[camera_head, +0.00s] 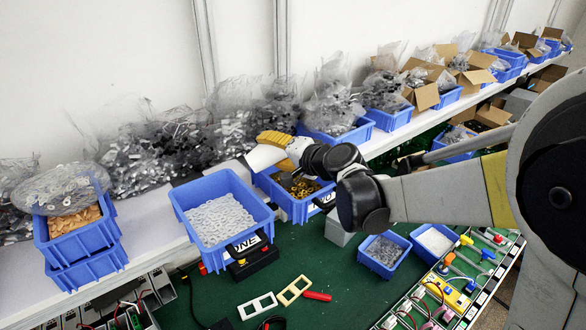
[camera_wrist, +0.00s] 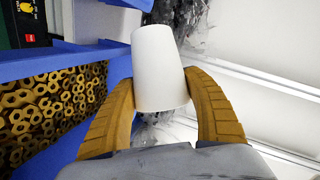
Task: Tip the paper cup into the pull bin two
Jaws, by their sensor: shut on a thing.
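The white paper cup (camera_head: 264,157) is held in my gripper (camera_head: 275,141), whose yellow fingers are shut around its sides. In the wrist view the cup (camera_wrist: 160,62) sits between the two fingers (camera_wrist: 160,88), its narrower end pointing away from my wrist. In the head view the cup looks tilted, at the back left corner of pull bin two (camera_head: 294,212). This blue bin holds brass nuts and also shows in the wrist view (camera_wrist: 65,63). The inside of the cup is hidden.
Pull bin one (camera_head: 181,208), blue with pale small parts, stands left of bin two. Clear bags of parts (camera_head: 331,100) line the shelf behind. Two smaller blue bins (camera_head: 402,262) stand on the green mat in front. Cream and white frames (camera_head: 290,290) lie on the mat.

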